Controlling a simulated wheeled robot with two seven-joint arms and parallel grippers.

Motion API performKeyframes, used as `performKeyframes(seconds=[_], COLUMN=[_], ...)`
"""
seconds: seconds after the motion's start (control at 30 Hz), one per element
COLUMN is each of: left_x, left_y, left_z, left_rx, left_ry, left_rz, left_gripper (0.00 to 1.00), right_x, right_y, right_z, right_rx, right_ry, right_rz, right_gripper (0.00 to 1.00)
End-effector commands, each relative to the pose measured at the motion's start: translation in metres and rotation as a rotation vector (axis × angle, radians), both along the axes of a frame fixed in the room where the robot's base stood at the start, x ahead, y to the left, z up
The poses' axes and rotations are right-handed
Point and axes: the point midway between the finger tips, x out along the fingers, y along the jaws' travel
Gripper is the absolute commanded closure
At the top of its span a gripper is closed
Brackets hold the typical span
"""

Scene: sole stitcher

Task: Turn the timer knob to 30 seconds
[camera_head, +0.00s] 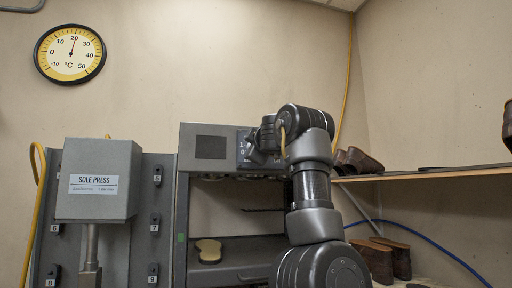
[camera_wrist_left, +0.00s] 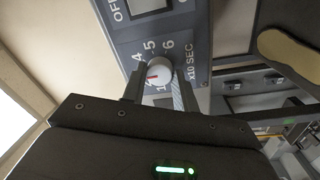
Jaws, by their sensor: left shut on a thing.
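The timer knob (camera_wrist_left: 159,71) is a white round knob on the dark blue-grey dial panel (camera_wrist_left: 187,25) in the left wrist view. The numbers 4, 5 and 6 are readable around its upper side, with "x10 SEC" to the right. A red mark on the knob points to the picture's left, below the 4; the number there is hidden or unclear. My left gripper (camera_wrist_left: 156,90) is shut on the knob, one finger on each side. In the head view my arm covers most of this panel (camera_head: 243,150). My right gripper is not in view.
The grey stitcher housing (camera_head: 210,146) carries the panel, with a sole (camera_head: 208,250) lying below. A sole press (camera_head: 97,180) stands at the left. At the right are a wooden shelf (camera_head: 440,174) and brown shoes (camera_head: 360,162). A round thermometer (camera_head: 70,54) hangs on the wall.

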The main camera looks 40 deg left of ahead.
Motion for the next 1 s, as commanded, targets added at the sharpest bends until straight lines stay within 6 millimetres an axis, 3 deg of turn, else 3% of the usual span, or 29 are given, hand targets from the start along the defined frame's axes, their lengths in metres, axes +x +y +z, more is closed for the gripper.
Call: performKeyframes(seconds=[0.13, 0.17, 0.3, 0.67, 1.0], left_x=[0.0, 0.0, 0.0, -0.003, -0.038], left_y=[0.0, 0.0, 0.0, -0.004, -0.053], left_z=[0.0, 0.0, 0.0, -0.002, -0.008], left_rx=[0.001, 0.0, 0.0, 0.0, 0.002], left_ry=[-0.001, -0.001, -0.001, -0.002, -0.005], left_rz=[0.0, 0.0, 0.0, -0.001, -0.003], left_gripper=[0.94, 0.68, 0.5, 0.49, 0.49], right_x=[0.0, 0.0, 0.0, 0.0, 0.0], right_y=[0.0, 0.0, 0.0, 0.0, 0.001], right_z=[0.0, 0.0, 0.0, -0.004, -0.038], right_rx=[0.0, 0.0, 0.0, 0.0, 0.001], right_ry=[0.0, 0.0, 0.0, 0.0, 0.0], right_rz=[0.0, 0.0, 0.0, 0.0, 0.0], right_gripper=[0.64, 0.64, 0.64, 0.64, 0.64])
